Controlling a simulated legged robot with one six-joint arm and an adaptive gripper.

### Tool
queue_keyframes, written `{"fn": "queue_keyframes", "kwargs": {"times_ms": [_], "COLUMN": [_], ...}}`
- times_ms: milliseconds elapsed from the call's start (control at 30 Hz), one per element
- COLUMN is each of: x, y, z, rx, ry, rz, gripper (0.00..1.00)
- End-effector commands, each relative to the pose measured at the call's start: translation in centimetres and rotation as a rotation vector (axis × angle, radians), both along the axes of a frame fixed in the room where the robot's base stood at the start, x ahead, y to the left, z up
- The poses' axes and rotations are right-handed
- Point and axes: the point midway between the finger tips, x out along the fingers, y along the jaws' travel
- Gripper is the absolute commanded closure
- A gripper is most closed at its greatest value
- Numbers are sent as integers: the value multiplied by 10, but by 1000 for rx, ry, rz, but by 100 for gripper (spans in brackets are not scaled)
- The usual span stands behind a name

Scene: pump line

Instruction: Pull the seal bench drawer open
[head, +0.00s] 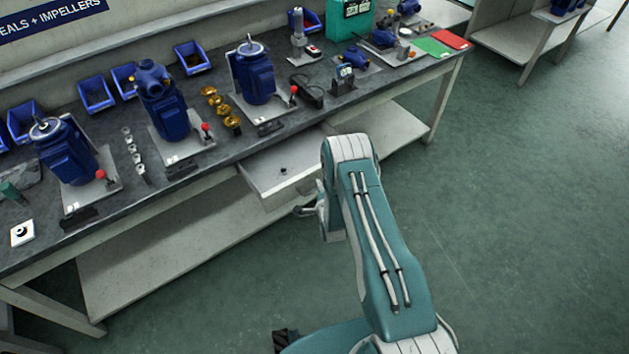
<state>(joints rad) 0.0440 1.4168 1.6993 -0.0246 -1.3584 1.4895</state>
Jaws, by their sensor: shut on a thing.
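The seal bench drawer (262,176) is pulled part way out from under the bench top, below the blue pumps. Its pale inside shows, with one small dark item (283,170) lying in it. My gripper (306,210) is at the drawer's front right corner and is shut on the drawer handle. The handle itself is mostly hidden by the gripper and my arm, and the right part of the drawer is behind my arm.
The bench top (217,148) carries several blue pumps (255,75) on grey plates, brass impellers (222,108) and blue bins (191,58). A lower shelf (190,235) runs beneath. The green floor (520,200) to the right is clear.

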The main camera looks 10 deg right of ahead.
Motion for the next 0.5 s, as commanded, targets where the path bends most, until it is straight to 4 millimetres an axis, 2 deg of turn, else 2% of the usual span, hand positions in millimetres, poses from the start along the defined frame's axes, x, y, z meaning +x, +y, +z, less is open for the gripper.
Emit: {"fn": "queue_keyframes", "kwargs": {"times_ms": [33,200,500], "x": [-11,-32,-46], "y": [-5,-13,-18], "z": [-5,-5,-5], "rx": [0,1,2], "ry": [17,17,16], "rz": [-6,-6,-4], "gripper": [100,100,100]}}
